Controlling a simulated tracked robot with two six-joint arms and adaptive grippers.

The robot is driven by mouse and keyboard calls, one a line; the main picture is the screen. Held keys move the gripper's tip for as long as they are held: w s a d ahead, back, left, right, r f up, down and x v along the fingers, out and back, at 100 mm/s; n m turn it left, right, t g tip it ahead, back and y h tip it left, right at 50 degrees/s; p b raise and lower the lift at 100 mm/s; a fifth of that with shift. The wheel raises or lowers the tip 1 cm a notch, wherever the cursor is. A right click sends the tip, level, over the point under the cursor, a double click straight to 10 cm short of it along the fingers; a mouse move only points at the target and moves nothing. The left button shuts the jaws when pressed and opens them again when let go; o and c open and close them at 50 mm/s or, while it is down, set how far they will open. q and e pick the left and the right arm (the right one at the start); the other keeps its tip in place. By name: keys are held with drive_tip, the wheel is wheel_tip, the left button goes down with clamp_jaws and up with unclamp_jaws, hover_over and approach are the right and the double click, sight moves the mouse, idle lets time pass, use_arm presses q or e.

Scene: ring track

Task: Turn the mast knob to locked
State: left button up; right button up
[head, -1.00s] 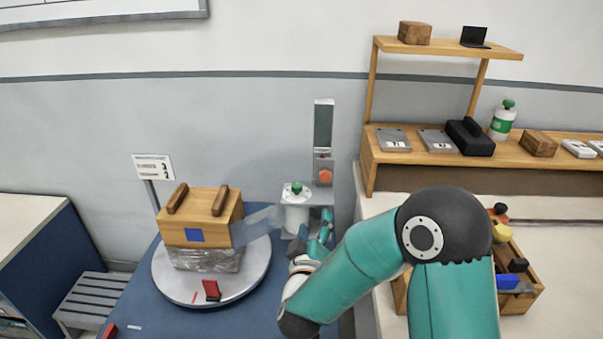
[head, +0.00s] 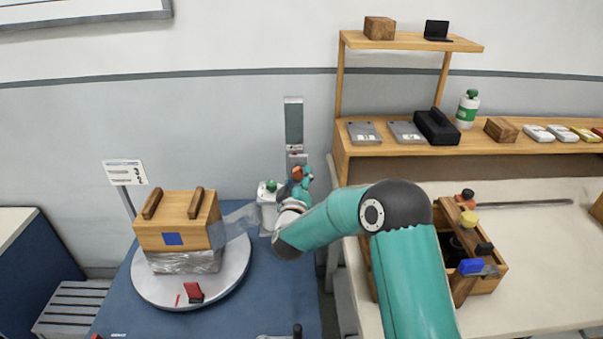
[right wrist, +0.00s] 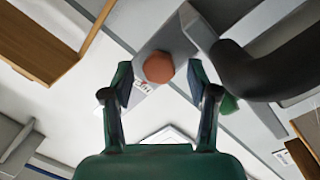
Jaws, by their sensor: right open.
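The mast (head: 294,122) is a narrow grey upright against the wall, behind the blue table. Its orange-red knob (head: 297,173) is low on the mast and partly covered by my right gripper (head: 300,184). In the right wrist view the knob (right wrist: 159,67) is a rounded orange piece on a grey block, just beyond and between the fingertips of my open right gripper (right wrist: 159,84). No finger clearly touches it. I cannot read the knob's setting or its label. My left gripper is in no view.
A wooden box (head: 178,222) wrapped in film sits on a round turntable (head: 236,275) at left. A white post with a green top (head: 269,187) stands beside the gripper. A wooden shelf (head: 470,140) and a tool caddy (head: 490,283) are at right.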

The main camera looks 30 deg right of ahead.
drive_tip(key=shift+w+d, duration=0.4)
drive_tip(key=shift+w, duration=0.15)
